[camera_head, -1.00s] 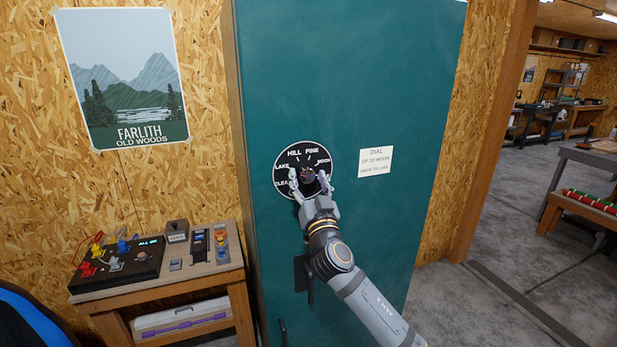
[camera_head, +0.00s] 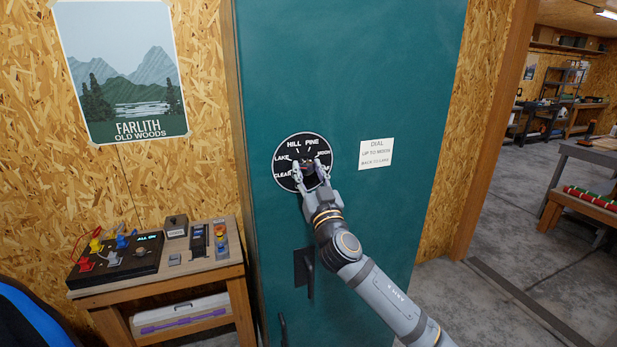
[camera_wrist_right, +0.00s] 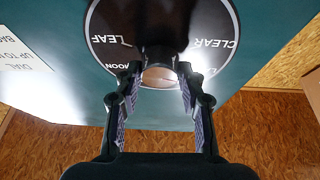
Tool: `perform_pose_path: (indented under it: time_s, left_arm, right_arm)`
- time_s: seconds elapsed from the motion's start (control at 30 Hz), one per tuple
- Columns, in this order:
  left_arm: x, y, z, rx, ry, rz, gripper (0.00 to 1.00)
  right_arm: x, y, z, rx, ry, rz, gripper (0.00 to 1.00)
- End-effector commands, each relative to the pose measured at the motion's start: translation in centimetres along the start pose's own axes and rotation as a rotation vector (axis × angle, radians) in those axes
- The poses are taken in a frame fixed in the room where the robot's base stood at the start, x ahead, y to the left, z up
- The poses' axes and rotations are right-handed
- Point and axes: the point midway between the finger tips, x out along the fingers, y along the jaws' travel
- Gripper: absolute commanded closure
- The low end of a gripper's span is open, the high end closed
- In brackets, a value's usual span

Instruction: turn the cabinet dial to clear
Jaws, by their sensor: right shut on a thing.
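The cabinet dial (camera_head: 284,181) is a black disc on the green cabinet door, with white words around its rim: CLEAR at lower left, then LAKE, HILL, PINE, MOON and a partly covered LEAF. In the right wrist view the disc (camera_wrist_right: 105,20) shows LEAF, MOON and CLEAR. My right gripper (camera_head: 311,168) is at the dial's centre, its two fingers shut on the dial knob (camera_wrist_right: 160,76), one on each side. The fingers hide much of the knob, and I cannot tell which word it points to. My left gripper is out of view.
The green cabinet (camera_head: 350,80) has a dark handle (camera_head: 304,270) below the dial. A white card (camera_head: 376,154) right of the dial reads DIAL, UP TO MOON, BACK TO LAKE. A wooden stand (camera_head: 240,268) with a switch box (camera_head: 112,262) is at left.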

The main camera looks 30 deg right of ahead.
Motion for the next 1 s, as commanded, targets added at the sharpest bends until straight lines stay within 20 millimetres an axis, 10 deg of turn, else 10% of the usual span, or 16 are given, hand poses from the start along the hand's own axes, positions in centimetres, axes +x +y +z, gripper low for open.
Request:
perform_pose_path:
  time_s: [1.0]
  left_arm:
    - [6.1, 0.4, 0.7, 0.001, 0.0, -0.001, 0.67]
  right_arm:
    - [0.0, 0.3, 0.1, -0.562, 0.026, -0.236, 0.92]
